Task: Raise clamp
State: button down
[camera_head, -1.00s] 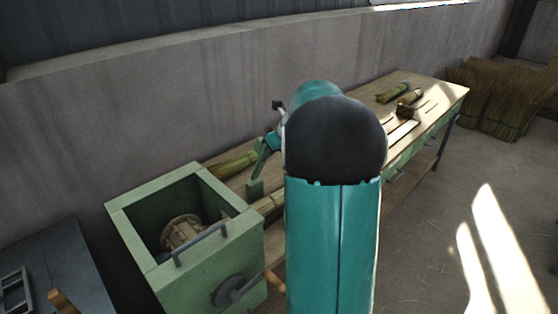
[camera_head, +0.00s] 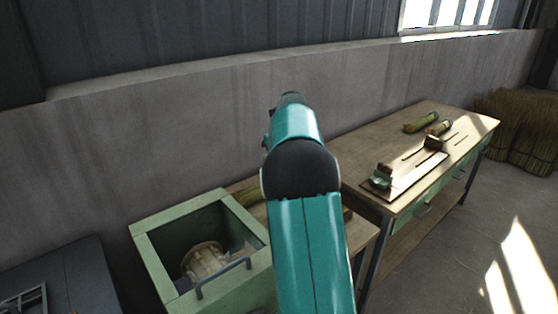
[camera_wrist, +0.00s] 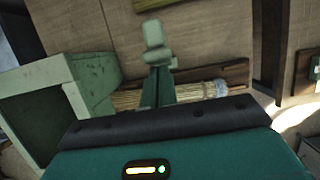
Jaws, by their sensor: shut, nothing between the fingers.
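A pale green clamp (camera_wrist: 155,65) stands upright in the middle of the wrist view, its blocky head pointing away from my gripper. A straw bundle (camera_wrist: 190,95) with a pale wound band lies across behind its lower part. My gripper (camera_wrist: 165,125) fills the bottom of the wrist view as a teal housing with a black edge. In the head view my arm hides the clamp and gripper.
A green open box (camera_head: 205,250) with a winding drum inside stands left of my arm. A wooden bench (camera_head: 365,150) at the right holds another green clamp (camera_head: 383,177) and straw pieces. A grey wall (camera_head: 170,130) runs behind. Straw bundles (camera_head: 515,115) stand far right.

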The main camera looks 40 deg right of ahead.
jog(key=shift+r, duration=0.1)
dwell(0.4)
jog(key=v, duration=1.3)
jog(key=shift+s+r, duration=0.25)
jog(key=shift+r, duration=0.05)
